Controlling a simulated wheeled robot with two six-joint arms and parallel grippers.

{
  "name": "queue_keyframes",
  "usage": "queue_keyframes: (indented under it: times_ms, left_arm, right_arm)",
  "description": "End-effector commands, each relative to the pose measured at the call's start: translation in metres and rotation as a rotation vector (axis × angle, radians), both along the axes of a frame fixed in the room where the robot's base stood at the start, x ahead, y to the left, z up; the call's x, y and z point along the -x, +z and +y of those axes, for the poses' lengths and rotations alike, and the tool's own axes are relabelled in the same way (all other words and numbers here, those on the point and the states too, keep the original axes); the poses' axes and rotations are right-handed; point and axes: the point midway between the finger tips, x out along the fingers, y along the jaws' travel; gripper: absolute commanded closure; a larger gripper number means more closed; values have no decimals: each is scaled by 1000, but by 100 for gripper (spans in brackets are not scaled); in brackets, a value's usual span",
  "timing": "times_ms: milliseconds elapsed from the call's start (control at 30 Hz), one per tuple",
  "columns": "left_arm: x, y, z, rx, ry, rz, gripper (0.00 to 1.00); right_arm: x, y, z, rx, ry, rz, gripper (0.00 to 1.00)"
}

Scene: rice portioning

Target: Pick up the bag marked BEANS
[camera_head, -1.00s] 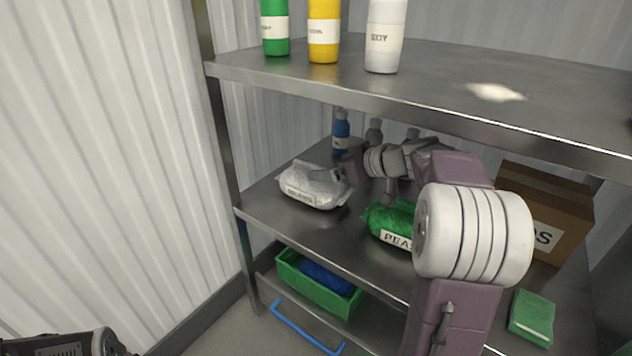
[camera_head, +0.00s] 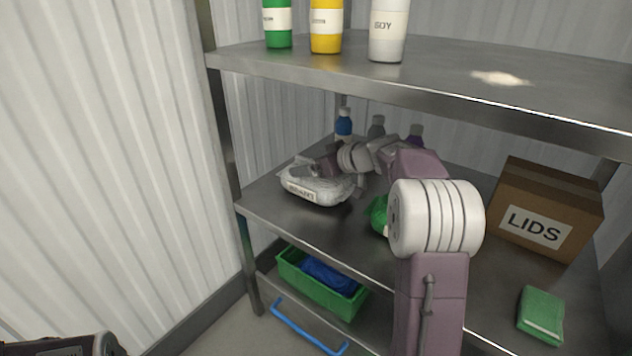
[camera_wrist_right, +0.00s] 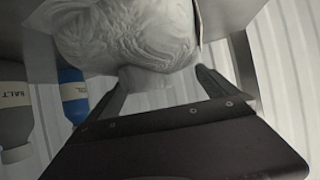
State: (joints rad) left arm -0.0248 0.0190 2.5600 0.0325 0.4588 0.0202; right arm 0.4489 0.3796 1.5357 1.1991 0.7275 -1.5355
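A white bag (camera_head: 315,187) with a pale label lies on the middle shelf at its left side; the label's print is too blurred to read surely. My right gripper (camera_head: 322,164) is over the bag's back part in the head view. In the right wrist view the fingers (camera_wrist_right: 161,80) are spread apart, with the wrinkled white bag (camera_wrist_right: 125,35) just ahead and between them. I cannot tell whether they touch it. The bag's far side is hidden. A dark part of my own body shows at the lower left, but no left gripper fingers show.
A green bag (camera_head: 379,216) is mostly hidden behind my right arm. A brown LIDS box (camera_head: 548,205) and a green packet (camera_head: 541,314) are to the right. Bottles, one blue (camera_head: 344,124), stand behind. The upper shelf (camera_head: 430,85) hangs above; a green crate (camera_head: 290,270) sits below.

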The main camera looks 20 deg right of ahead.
Motion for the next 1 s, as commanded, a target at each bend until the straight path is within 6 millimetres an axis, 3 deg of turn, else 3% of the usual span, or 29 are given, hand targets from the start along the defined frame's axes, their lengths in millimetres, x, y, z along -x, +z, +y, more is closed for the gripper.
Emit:
queue_keyframes:
  times_ms: [33, 333, 1000]
  left_arm:
    - [0, 0, 0, 0, 0, 0, 100]
    - [0, 0, 0, 0, 0, 0, 100]
    - [0, -1, 0, 0, 0, 0, 100]
  right_arm:
    - [0, 0, 0, 0, 0, 0, 16]
    - [1, -1, 0, 1, 1, 3, 100]
    - [2, -6, 0, 1, 4, 12, 100]
